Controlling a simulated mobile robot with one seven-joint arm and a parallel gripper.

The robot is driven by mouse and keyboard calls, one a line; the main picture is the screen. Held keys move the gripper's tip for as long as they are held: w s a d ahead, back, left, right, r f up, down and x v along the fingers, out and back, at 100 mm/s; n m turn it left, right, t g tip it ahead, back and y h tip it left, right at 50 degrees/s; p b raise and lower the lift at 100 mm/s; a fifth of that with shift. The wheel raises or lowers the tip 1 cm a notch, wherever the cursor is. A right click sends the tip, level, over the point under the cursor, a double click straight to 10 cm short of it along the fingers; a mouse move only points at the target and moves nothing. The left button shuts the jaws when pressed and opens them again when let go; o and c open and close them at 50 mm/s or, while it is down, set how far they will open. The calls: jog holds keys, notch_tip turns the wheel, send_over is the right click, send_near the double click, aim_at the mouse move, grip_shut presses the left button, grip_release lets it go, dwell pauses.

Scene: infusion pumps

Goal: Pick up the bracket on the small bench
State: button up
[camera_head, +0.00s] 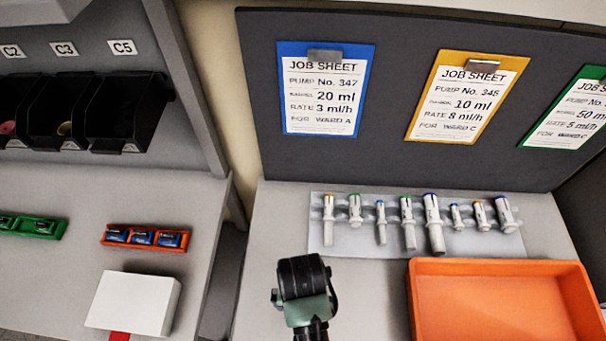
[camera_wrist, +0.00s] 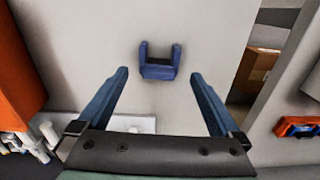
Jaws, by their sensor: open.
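The bracket (camera_wrist: 159,71) is a small blue U-shaped piece lying on the pale grey bench top (camera_wrist: 85,40) in the wrist view. Its two prongs point up in the picture. My gripper (camera_wrist: 159,74) is open and empty, with its two blue fingers spread wide to either side of the bracket in the picture. The fingers do not touch it, and the height above it is hard to tell. In the head view the bracket is not visible. Part of my arm shows over the bench there.
An orange tray (camera_head: 500,264) stands on the bench at right, beside a pale rack (camera_head: 318,240) of several syringes. Job sheets hang on the dark board (camera_head: 390,165) behind. Across a gap at left, another bench holds a white box (camera_head: 135,302) and an orange holder (camera_head: 112,243).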

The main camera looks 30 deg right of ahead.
jog(key=shift+w+d+f+p, duration=0.1)
jog(key=shift+f+p, duration=0.2)
jog(key=shift+f, duration=1.35)
jog(key=shift+w+d+f+p, duration=0.1)
jog(key=shift+f+p, duration=0.15)
jog(key=shift+f, duration=1.4)
jog(key=c, duration=1.3)
jog(key=shift+c, duration=0.4)
jog(key=shift+r, duration=0.2)
